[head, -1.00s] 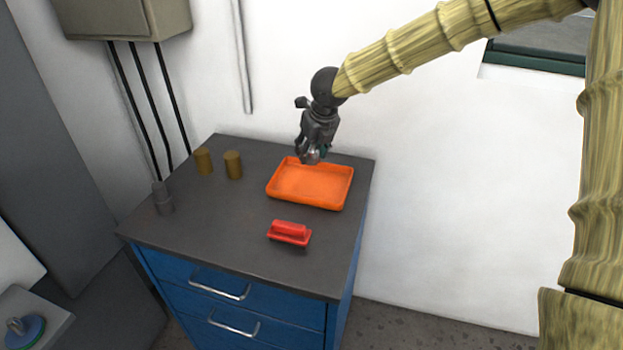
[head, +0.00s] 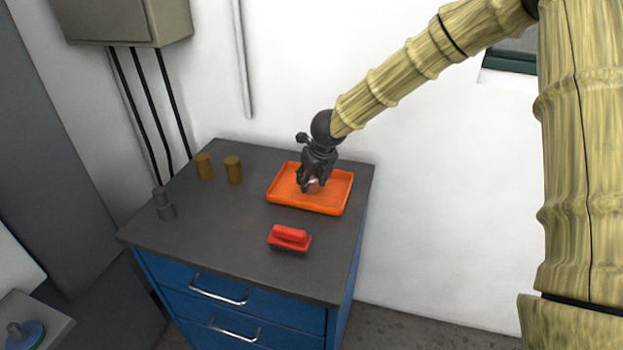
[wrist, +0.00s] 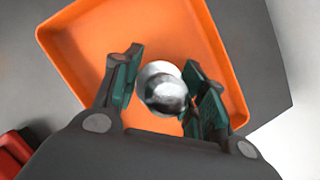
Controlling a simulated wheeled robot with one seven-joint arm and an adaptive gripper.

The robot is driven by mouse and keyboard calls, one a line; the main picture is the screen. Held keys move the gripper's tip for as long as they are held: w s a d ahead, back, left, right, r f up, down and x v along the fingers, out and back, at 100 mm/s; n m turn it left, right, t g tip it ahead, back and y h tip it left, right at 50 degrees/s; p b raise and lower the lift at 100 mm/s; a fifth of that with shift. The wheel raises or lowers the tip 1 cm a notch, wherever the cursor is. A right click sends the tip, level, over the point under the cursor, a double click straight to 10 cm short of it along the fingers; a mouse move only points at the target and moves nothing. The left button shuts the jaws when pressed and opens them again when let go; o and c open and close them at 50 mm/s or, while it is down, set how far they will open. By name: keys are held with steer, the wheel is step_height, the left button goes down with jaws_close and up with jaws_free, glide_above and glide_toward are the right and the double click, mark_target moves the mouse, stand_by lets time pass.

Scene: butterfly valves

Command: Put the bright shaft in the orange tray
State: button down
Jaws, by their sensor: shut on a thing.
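The orange tray (head: 335,199) lies on the dark top of the blue cabinet, and it fills much of the wrist view (wrist: 85,38). My gripper (head: 312,188) points down over the inside of the tray. In the wrist view my gripper (wrist: 160,92) has its green-padded fingers shut on the bright shaft (wrist: 166,94), seen end-on as a shiny silver round. The bright shaft (head: 313,186) shows small between the fingers in the head view. Its lower end is hidden, so I cannot tell whether it touches the tray floor.
A red brush-like block (head: 290,237) lies in front of the tray. Two brown cylinders (head: 204,167) (head: 233,170) and a dark grey stepped part (head: 163,204) stand to the left. The cabinet top (head: 215,225) is clear between them. A white wall rises behind.

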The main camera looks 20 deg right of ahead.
steer(key=c, duration=0.8)
jaws_free()
steer(key=v, duration=1.2)
steer(key=shift+b, duration=0.4)
steer(key=shift+r, duration=0.1)
